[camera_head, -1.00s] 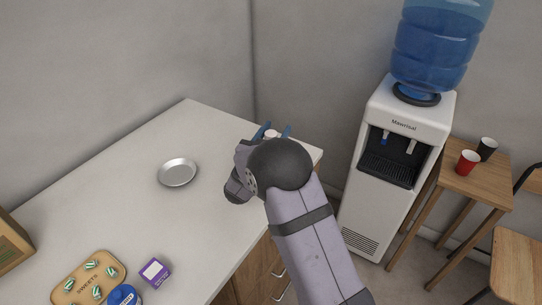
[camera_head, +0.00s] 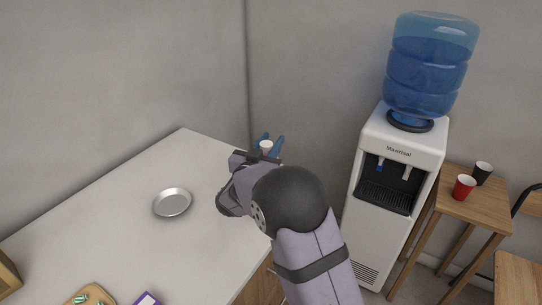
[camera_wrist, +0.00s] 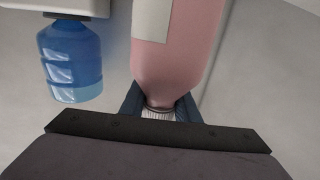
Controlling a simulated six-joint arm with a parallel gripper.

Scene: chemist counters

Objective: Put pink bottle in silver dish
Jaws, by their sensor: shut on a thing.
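The pink bottle (camera_wrist: 178,45) fills the upper middle of the wrist view, its ribbed white cap end between my blue fingers. My gripper (camera_wrist: 160,105) is shut on it near the cap. In the head view my gripper (camera_head: 268,142) is over the far right part of the counter, with only the white cap (camera_head: 266,147) of the bottle showing; the rest is hidden behind my arm. The silver dish (camera_head: 172,203) is a shallow round dish lying on the white counter, left of my gripper and apart from it. It looks empty.
The white counter (camera_head: 110,225) is clear around the dish. A wooden tray (camera_head: 90,296) with small items and a purple box (camera_head: 147,300) lie at the near edge. A water cooler (camera_head: 390,170) stands to the right, beside a small table with a red cup (camera_head: 463,187).

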